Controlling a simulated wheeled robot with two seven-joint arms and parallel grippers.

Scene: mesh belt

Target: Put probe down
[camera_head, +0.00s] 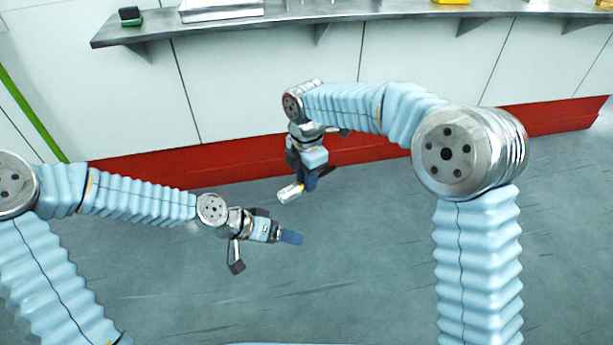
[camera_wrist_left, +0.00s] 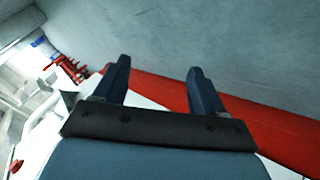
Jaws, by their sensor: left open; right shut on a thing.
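A small whitish cylinder, which I take to be the probe (camera_head: 290,193), is in my right gripper (camera_head: 308,182), at the end of the arm from the right. The fingers are shut on it and it sticks out to the lower left, in the air. My left gripper (camera_head: 290,237) is open and empty, lower and close by in the head view. Its two fingers stand apart with nothing between them in the left wrist view (camera_wrist_left: 158,75). The probe does not show in the left wrist view.
A metal shelf (camera_head: 345,17) runs along the white wall (camera_head: 250,90). A dark green object (camera_head: 130,16), a metal tray (camera_head: 220,9) and yellow items (camera_head: 451,1) rest on it. A red skirting (camera_head: 150,166) lines the wall's foot. The grey floor (camera_head: 350,270) is clear.

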